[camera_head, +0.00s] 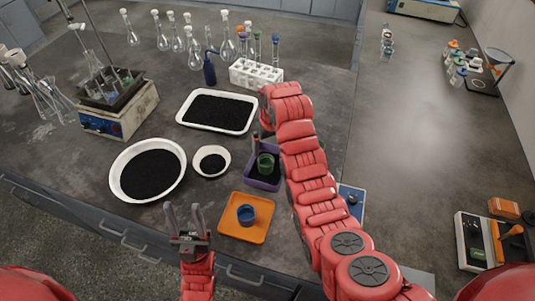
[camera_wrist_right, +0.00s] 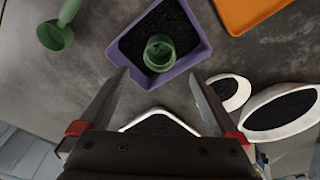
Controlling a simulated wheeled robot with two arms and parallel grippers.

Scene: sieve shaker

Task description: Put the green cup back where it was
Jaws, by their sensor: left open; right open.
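The green cup (camera_head: 266,162) stands upright in the purple tray (camera_head: 262,183), which holds black granules. The wrist view shows the cup (camera_wrist_right: 159,52) from above, inside the purple tray (camera_wrist_right: 163,81), with dark material around it. My right gripper (camera_wrist_right: 160,78) is open and empty, its fingertips apart on the near side of the tray. In the head view it is mostly hidden by my right arm. My left gripper (camera_head: 184,212) is open and empty near the bench's front edge.
An orange tray (camera_head: 232,230) with a blue cup (camera_head: 246,215) lies in front of the purple tray. A white bowl (camera_head: 122,178), a small white dish (camera_head: 226,161) and a white tray (camera_head: 222,127) hold black granules. A green tool (camera_wrist_right: 55,36) lies beside the purple tray.

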